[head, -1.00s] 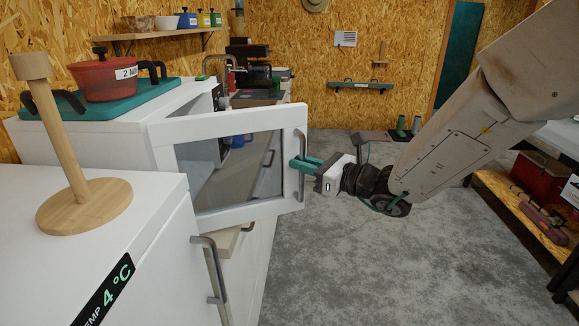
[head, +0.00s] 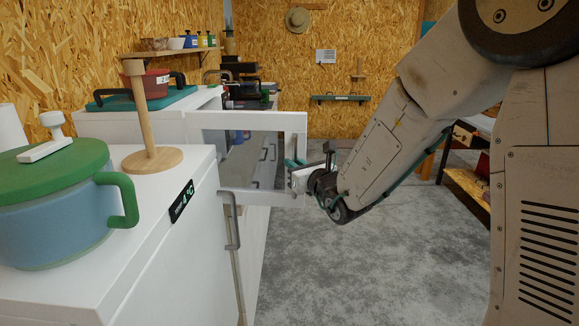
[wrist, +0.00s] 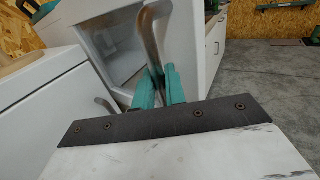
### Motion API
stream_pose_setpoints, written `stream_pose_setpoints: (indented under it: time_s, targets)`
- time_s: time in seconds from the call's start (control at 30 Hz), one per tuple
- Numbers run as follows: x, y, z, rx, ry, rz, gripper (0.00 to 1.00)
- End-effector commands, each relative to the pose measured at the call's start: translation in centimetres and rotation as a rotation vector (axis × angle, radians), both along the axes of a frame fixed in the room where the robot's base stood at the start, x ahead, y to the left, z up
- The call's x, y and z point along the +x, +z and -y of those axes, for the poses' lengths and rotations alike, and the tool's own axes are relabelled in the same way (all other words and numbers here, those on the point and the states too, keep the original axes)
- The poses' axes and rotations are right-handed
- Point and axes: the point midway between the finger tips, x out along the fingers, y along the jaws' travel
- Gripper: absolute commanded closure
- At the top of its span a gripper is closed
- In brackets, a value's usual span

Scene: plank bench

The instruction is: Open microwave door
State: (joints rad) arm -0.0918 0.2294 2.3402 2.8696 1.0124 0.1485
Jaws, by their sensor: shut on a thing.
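The white microwave (head: 150,122) stands on the counter at the left, under a teal board. My gripper (head: 290,164) is at the door's free right edge. In the wrist view its teal fingers (wrist: 160,85) are shut on the grey metal door handle (wrist: 150,38). In the head view my fingers hide much of the handle.
A white fridge (head: 165,245) stands in front at left, carrying a wooden paper-towel stand (head: 150,158) and a blue pot with green lid (head: 55,215). The grey floor (head: 350,265) at right is clear.

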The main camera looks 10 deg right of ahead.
Motion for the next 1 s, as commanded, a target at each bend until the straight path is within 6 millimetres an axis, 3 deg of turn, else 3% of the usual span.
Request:
stream_pose_setpoints:
  time_s: [0.33, 0.37, 0.4, 0.43, 0.77, 1.0]
  targets:
    - [0.2, 0.3, 0.5, -0.003, -0.001, 0.007, 1.0]
    - [0.2, 0.3, 0.6, -0.003, -0.002, 0.007, 0.82]
    - [0.2, 0.3, 0.6, -0.003, -0.003, 0.007, 0.71]
    - [0.2, 0.3, 0.7, -0.003, -0.005, 0.007, 0.7]
    - [-0.2, 0.1, 1.4, -0.002, -0.015, 0.004, 0.7]
    - [-3.8, 0.2, 2.7, -0.001, -0.017, 0.006, 0.7]
